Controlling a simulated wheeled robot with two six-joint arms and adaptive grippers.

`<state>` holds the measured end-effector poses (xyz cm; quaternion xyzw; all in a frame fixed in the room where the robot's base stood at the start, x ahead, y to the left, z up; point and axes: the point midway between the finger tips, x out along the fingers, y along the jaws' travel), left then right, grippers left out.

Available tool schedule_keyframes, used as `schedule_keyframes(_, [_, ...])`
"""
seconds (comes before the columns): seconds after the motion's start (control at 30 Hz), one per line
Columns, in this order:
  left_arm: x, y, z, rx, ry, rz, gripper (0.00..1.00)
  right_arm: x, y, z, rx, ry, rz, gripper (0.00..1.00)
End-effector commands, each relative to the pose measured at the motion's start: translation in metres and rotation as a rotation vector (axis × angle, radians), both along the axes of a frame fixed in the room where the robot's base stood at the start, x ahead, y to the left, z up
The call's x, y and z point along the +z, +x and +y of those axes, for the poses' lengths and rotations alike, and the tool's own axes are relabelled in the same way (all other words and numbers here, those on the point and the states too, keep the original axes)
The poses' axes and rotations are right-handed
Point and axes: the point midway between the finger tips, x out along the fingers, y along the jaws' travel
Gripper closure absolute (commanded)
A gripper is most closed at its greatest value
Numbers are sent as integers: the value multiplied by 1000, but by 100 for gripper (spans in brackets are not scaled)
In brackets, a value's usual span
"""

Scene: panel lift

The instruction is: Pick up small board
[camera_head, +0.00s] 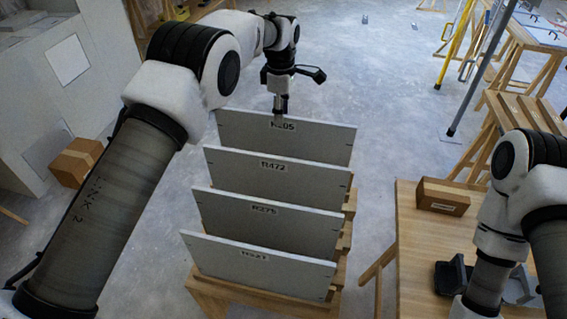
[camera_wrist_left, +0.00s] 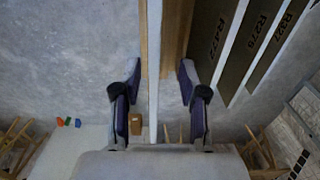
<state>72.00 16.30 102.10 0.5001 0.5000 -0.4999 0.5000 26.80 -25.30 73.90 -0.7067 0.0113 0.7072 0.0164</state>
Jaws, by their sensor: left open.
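Several grey boards stand upright in a row in a wooden rack (camera_head: 212,290). From back to front they are the board labelled R205 (camera_head: 318,143), R472 (camera_head: 262,180), R275 (camera_head: 265,220) and, at the front, one that reads R327 in the left wrist view (camera_head: 258,268). My left gripper (camera_head: 281,112) is above the top edge of R205 and points down. In the left wrist view its open fingers (camera_wrist_left: 160,78) are on either side of that board's thin edge (camera_wrist_left: 153,60), with gaps on both sides. My right gripper is low at the right, partly hidden by its arm; its jaws are unclear.
A wooden table (camera_head: 415,240) at the right bears a cardboard box (camera_head: 443,197). Another box (camera_head: 76,161) sits on the floor by a pale cabinet (camera_head: 60,80) at the left. Wooden trestles and a yellow stand (camera_head: 455,45) are at the back right.

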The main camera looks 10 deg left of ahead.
Motion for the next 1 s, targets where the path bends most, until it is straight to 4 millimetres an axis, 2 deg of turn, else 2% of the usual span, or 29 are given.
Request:
schedule_keyframes(0.07, [-7,0,0,0,0,0,58,-5,0,0,0,0,-1,60])
schedule_keyframes(0.37, [-42,3,-2,0,0,3,58,11,0,0,0,0,-1,60])
schedule_keyframes(0.47, [-60,6,-3,-1,-1,3,58,21,0,0,0,0,-1,60])
schedule_keyframes(0.6, [-80,6,-3,-1,0,1,58,23,0,0,0,0,-1,60])
schedule_keyframes(0.8, [-82,6,-3,0,0,0,58,21,0,0,0,0,-1,60])
schedule_keyframes(0.83, [-82,6,-3,0,0,0,65,21,0,0,0,0,-1,60])
schedule_keyframes(0.93, [-82,6,-3,0,0,0,100,21,0,0,0,0,-1,60])
schedule_keyframes(1.0, [-82,6,-3,0,0,0,100,21,0,0,0,0,-1,60])
